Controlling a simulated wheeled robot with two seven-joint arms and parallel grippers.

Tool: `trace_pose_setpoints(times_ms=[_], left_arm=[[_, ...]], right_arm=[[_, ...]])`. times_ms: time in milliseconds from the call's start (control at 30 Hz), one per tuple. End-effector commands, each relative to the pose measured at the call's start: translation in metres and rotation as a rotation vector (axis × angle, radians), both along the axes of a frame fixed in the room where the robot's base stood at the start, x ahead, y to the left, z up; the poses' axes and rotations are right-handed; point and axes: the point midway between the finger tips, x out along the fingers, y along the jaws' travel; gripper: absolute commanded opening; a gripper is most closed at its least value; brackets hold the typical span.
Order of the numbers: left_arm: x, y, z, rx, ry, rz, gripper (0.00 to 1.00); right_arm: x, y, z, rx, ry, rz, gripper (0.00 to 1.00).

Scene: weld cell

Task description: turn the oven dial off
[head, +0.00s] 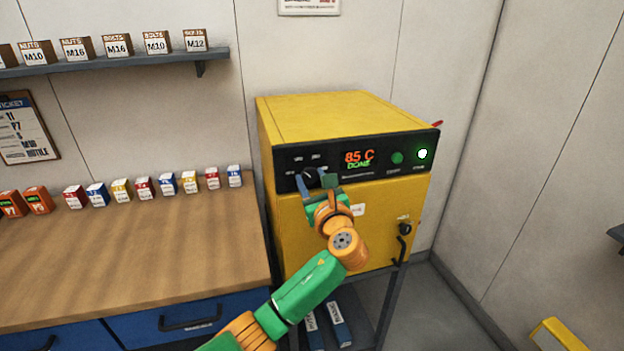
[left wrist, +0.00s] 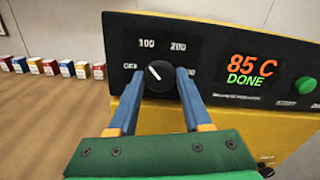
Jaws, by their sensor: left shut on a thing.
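The yellow oven (head: 330,115) stands on a dark stand, with a black control panel whose display (head: 359,158) reads "85 C DONE". The oven dial (left wrist: 158,75) is a black knob with a white pointer line, at the panel's left. The pointer slants to the upper left, between the "100" mark and the partly hidden mark at left. My left gripper (head: 318,181) is at the dial, its two blue fingers on either side of it; in the left wrist view (left wrist: 158,88) they are shut on the dial. My right gripper is not in view.
A wooden bench (head: 130,240) with several small boxes stands left of the oven. The oven door has a black handle (head: 402,245).

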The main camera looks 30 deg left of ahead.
Motion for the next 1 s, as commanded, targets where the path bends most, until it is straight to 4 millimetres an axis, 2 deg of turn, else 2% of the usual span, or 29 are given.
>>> trace_pose_setpoints(times_ms=[600, 1000], left_arm=[[0.001, -0.001, -0.002, -0.368, -0.427, -0.001, 0.0], [0.001, -0.001, 0.0, -0.518, -0.606, -0.001, 0.0]], right_arm=[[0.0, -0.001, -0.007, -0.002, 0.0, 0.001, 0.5], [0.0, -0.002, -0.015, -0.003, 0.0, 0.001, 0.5]])
